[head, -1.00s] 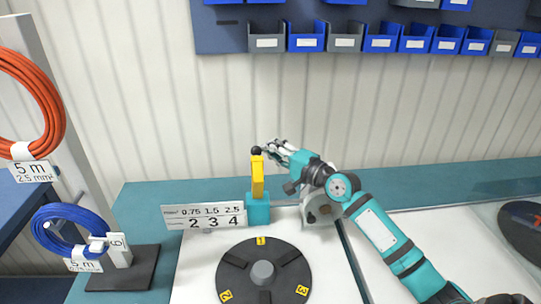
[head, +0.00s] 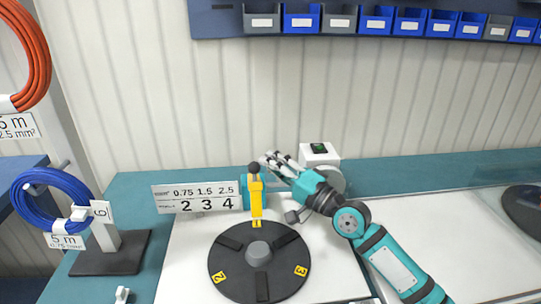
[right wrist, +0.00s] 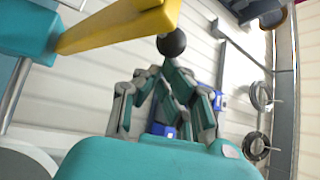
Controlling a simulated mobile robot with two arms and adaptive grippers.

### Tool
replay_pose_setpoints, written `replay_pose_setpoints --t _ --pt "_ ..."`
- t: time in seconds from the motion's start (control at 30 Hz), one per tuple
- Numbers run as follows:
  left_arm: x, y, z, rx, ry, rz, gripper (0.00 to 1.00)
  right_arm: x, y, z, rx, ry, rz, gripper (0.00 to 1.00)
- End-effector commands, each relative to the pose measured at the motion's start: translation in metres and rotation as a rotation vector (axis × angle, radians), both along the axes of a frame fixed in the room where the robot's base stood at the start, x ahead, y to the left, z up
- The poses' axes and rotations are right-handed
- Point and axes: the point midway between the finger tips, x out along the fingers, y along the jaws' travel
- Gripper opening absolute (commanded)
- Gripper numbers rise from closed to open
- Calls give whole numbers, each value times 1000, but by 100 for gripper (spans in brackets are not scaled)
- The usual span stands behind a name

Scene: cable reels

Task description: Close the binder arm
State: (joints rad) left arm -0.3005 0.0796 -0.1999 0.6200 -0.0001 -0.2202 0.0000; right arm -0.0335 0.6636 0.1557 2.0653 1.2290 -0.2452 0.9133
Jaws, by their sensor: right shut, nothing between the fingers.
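The binder arm (head: 256,197) is a yellow lever with a black ball knob (head: 254,168) at its end. It leans out in front of its teal mount (head: 247,184), over the back edge of the dark reel disc (head: 230,262). My right gripper (head: 272,160) is shut and empty, its fingertips just right of the knob. In the right wrist view, the yellow arm (right wrist: 115,27) crosses the top left, with the knob close to the fingertips of my gripper (right wrist: 163,72); I cannot tell whether they touch. My left gripper is out of view.
A number plate (head: 195,198) stands left of the mount. A white device (head: 318,153) stands behind my right gripper. A blue cable coil (head: 45,205) hangs on a stand at left, an orange coil (head: 38,60) above it. The white surface at right is mostly clear.

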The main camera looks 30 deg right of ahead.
Motion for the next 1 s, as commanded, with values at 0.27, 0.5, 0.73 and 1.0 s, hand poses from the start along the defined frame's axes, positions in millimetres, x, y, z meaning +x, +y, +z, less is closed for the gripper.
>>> replay_pose_setpoints --t 0.27,0.5,0.73,1.0 --pt "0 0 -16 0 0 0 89 -16 8 -29 0 2 2 0" --pt "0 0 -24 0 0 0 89 -22 11 -41 -1 0 2 0" --pt "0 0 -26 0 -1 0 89 -24 12 -45 0 0 1 0" --pt "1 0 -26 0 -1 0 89 -24 12 -45 1 0 1 0"
